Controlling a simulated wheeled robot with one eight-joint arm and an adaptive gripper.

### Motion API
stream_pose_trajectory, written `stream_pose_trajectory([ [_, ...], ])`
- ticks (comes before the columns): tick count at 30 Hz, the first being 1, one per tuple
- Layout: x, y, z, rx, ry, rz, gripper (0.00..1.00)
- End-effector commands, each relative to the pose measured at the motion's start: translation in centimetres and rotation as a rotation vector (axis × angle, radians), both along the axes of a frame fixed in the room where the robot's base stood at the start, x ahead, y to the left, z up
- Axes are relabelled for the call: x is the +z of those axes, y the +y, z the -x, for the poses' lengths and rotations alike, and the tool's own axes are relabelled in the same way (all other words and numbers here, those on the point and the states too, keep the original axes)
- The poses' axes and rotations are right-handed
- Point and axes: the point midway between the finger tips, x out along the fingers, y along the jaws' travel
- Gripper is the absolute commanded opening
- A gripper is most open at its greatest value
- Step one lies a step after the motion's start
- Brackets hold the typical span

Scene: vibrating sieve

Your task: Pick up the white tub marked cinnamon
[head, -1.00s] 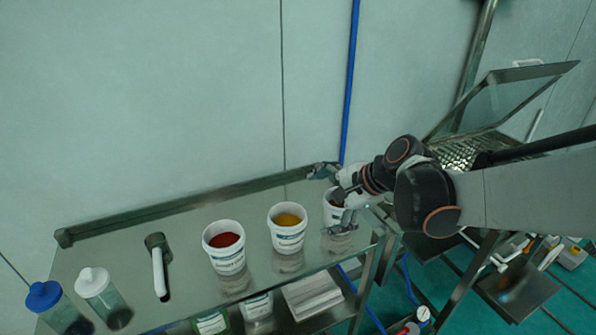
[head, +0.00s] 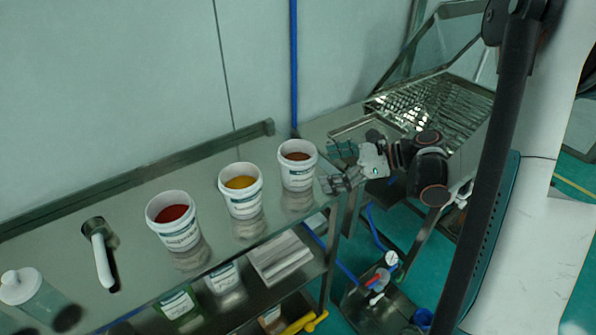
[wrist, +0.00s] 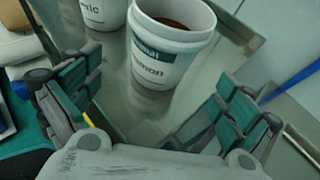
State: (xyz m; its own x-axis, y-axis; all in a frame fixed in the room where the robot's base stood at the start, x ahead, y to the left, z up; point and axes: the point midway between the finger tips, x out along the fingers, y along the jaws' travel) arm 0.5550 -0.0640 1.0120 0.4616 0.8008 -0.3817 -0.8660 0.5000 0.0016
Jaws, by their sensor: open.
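The white cinnamon tub (head: 297,178) stands upright at the right end of the steel shelf (head: 140,262), open on top with brown powder inside. In the wrist view the tub (wrist: 152,72) shows a label ending in "namon", ahead of and between my spread fingers. My gripper (head: 331,167) is open and empty, just right of the tub, with its fingers pointing at it. In the wrist view the gripper (wrist: 160,100) shows a clear gap between its fingers and the tub.
A tub of yellow powder (head: 241,200) stands left of the cinnamon tub, and a tub of red powder (head: 175,230) farther left. A white-handled tool (head: 102,260) and a white-capped bottle (head: 22,288) are at the far left. The sieve (head: 435,105) is behind my gripper.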

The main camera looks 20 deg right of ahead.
Motion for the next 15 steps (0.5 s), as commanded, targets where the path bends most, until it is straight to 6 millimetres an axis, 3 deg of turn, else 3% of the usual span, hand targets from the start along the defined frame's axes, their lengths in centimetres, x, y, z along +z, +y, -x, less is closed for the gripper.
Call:
stream_pose_trajectory([
  [3,-0.9,1.6,-0.9,0.002,0.000,0.001,0.98],
  [11,-1.3,3.0,-1.8,0.000,0.000,0.001,0.98],
  [15,-1.6,4.7,-2.9,0.003,-0.001,0.002,0.98],
])
